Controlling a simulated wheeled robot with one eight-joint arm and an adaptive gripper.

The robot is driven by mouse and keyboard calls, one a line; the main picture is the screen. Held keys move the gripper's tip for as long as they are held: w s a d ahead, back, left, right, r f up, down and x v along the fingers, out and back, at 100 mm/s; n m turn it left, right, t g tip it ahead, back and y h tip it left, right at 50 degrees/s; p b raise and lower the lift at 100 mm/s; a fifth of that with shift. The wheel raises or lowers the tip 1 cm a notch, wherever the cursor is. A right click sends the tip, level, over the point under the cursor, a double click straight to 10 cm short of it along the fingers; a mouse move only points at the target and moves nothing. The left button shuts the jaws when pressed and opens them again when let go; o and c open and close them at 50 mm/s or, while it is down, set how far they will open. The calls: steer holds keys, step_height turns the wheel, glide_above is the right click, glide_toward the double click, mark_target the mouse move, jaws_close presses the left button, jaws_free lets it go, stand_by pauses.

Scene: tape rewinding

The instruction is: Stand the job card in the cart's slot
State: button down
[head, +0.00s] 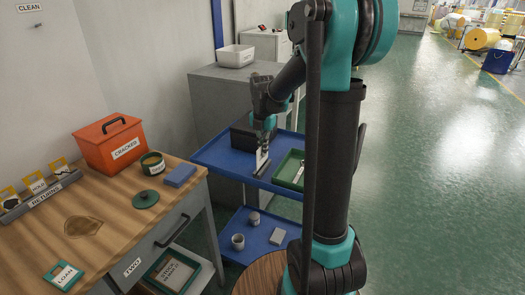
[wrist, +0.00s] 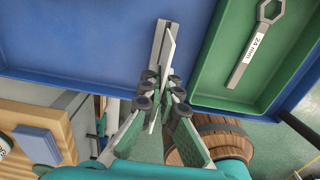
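The job card (head: 261,157), a thin white card, is upright between the fingers of my gripper (head: 267,137) over the cart's blue top shelf. In the wrist view the card (wrist: 169,48) shows nearly edge-on, and my gripper (wrist: 161,88) is shut on it. The slot (head: 264,170) is a narrow grey holder on the shelf, directly by the card's lower edge. In the wrist view the slot (wrist: 157,42) runs beside the card, at a slight angle to it. I cannot tell whether the card's lower edge is inside the slot.
The blue cart (head: 217,158) also carries a green tray (head: 287,172) with a spanner (wrist: 250,48) close right of the slot, and a dark box behind. Cups stand on its lower shelf. A wooden bench (head: 110,215) with a red box (head: 106,147) stands left.

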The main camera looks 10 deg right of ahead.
steer(key=shift+f, duration=1.3)
stand_by(2.1)
stand_by(0.3)
steer(key=c, duration=1.2)
jaws_free()
steer(key=shift+o, duration=0.2)
steer(key=shift+r, duration=4.05)
